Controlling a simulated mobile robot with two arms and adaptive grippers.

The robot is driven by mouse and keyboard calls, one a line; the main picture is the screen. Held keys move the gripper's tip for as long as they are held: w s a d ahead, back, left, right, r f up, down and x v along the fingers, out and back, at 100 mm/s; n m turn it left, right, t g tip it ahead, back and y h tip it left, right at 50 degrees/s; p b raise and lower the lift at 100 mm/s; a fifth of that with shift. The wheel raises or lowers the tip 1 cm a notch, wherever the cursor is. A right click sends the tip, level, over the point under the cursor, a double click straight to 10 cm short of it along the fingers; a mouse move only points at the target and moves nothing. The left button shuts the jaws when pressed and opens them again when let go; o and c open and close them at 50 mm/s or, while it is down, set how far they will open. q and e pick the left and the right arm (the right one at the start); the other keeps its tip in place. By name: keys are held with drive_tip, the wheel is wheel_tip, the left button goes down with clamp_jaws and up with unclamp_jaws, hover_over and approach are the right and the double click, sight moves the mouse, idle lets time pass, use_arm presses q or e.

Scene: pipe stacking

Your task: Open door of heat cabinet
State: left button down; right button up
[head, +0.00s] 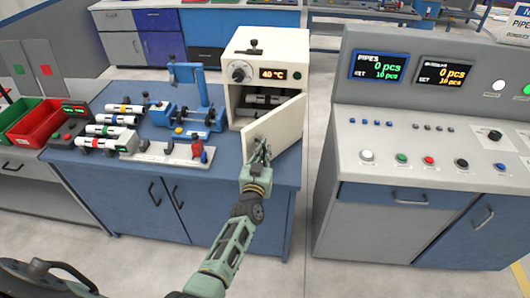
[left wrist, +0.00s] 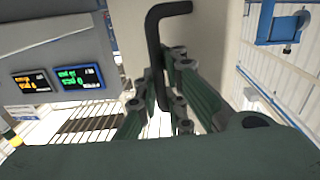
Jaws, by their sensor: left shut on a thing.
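The heat cabinet (head: 285,42) is a cream box on the blue bench, with a dial and a "40 °C" display on its front. Its door (head: 286,126) stands part open, swung out toward me on its right-side hinge. Dark cylindrical items (head: 262,99) show inside. My left gripper (head: 260,150) is at the free edge side of the door, shut on the black door handle. In the left wrist view the handle (left wrist: 154,38) passes between the fingers (left wrist: 160,100). The handle is mostly hidden in the head view. My right gripper is not in view.
Left of the cabinet, the bench (head: 128,166) holds a blue vise-like device (head: 185,105), several pipes (head: 112,131) and a fixture with red parts (head: 170,152). Red and green bins (head: 44,126) stand at far left. A grey control console (head: 430,130) stands right, across a floor gap.

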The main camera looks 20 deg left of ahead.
use_arm(q)
drive_tip(key=shift+s+f, duration=0.15)
drive_tip(key=shift+f, duration=0.2)
drive_tip(key=c, duration=2.3)
unclamp_jaws()
drive_tip(key=shift+a, duration=0.1)
drive_tip(key=o, duration=0.4)
drive_tip(key=shift+s+a+r, duration=0.1)
drive_tip(key=shift+s+r, duration=0.15)
drive_tip(key=shift+o, duration=0.3)
drive_tip(key=shift+w, duration=0.1)
drive_tip(key=s+d, duration=0.2)
drive_tip(key=s, duration=0.9)
drive_tip(key=shift+s, duration=0.4)
drive_tip(key=shift+d, duration=0.1)
